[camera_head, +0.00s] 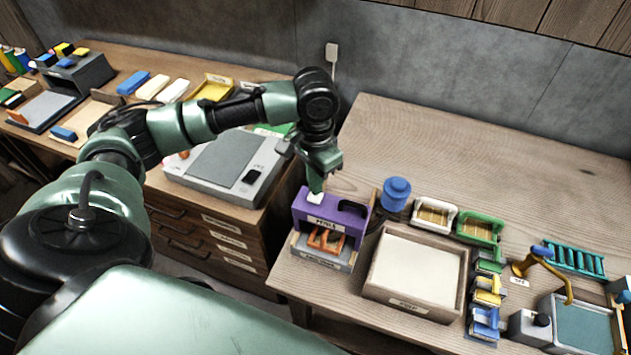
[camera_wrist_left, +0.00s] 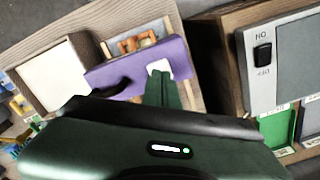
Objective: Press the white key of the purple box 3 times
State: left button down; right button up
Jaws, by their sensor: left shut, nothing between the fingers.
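The purple box (camera_head: 330,216) stands at the left front of the right-hand table, with a black handle or part on its top right. Its white key (camera_head: 315,198) is on the top left. My left gripper (camera_head: 316,188) is shut and empty, pointing down with its tips at the white key. In the left wrist view the purple box (camera_wrist_left: 130,72) lies ahead, and the white key (camera_wrist_left: 159,66) shows just past the tips of my left gripper (camera_wrist_left: 160,76). I cannot tell whether the tips touch the key or how far it is pressed. My right gripper is not in view.
A wooden tray (camera_head: 412,311) and a blue round jar (camera_head: 396,194) stand right of the box. A grey device (camera_head: 228,165) is on the left table. The back of the right table is clear.

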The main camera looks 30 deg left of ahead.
pick_arm(q)
jog(key=shift+f, duration=0.15)
jog(key=shift+f, duration=1.15)
jog(key=shift+r, duration=0.1)
jog(key=shift+r+p, duration=0.65)
jog(key=shift+p, duration=0.35)
jog(key=shift+f, duration=0.25)
